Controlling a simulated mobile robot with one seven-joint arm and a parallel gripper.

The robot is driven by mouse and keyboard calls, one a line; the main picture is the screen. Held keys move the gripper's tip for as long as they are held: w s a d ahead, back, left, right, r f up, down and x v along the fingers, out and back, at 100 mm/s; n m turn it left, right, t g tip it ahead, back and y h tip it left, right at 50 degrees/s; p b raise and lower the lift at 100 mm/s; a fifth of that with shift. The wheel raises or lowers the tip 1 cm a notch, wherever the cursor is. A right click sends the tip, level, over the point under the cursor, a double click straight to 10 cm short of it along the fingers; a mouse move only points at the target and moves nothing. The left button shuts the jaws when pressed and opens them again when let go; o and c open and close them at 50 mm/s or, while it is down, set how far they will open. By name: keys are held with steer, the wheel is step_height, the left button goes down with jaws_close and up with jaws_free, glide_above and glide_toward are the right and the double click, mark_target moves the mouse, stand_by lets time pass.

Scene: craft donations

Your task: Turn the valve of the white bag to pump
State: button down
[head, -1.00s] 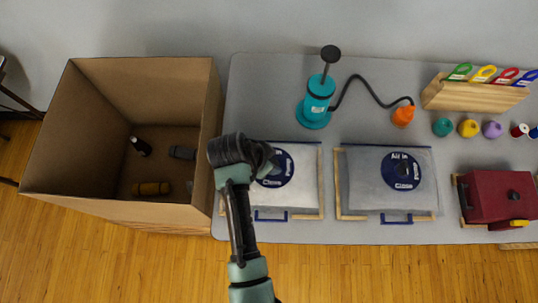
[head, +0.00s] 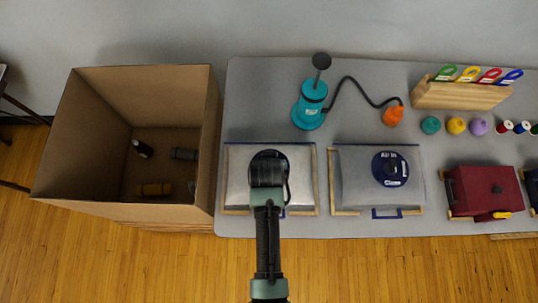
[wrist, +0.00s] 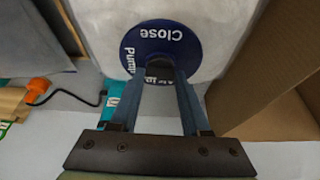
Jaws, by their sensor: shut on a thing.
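The white bag (head: 238,184) lies in a wooden frame on the grey table, left of the grey bag. Its round blue valve disc (wrist: 186,50) reads Close and Pump, with a third label partly hidden by my fingers. My gripper (wrist: 159,74) is over the disc, its fingers shut on the valve's dark knob at the centre. The fingers hide the knob's pointer, so its setting cannot be read. In the head view my gripper (head: 268,172) covers most of the valve.
The grey bag (head: 350,185) with its own valve (head: 390,169) lies to the right. A teal pump (head: 310,103) with a hose and orange nozzle (head: 393,115) stands behind. A deep cardboard box (head: 75,135) is close on the left.

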steer(key=shift+n, duration=0.3)
stand_by(0.4)
steer(key=shift+c, duration=1.8)
jaws_free()
steer(key=v, duration=1.3)
steer(key=shift+d+b, duration=0.15)
steer(key=shift+b, duration=0.15)
steer(key=shift+w, duration=0.15)
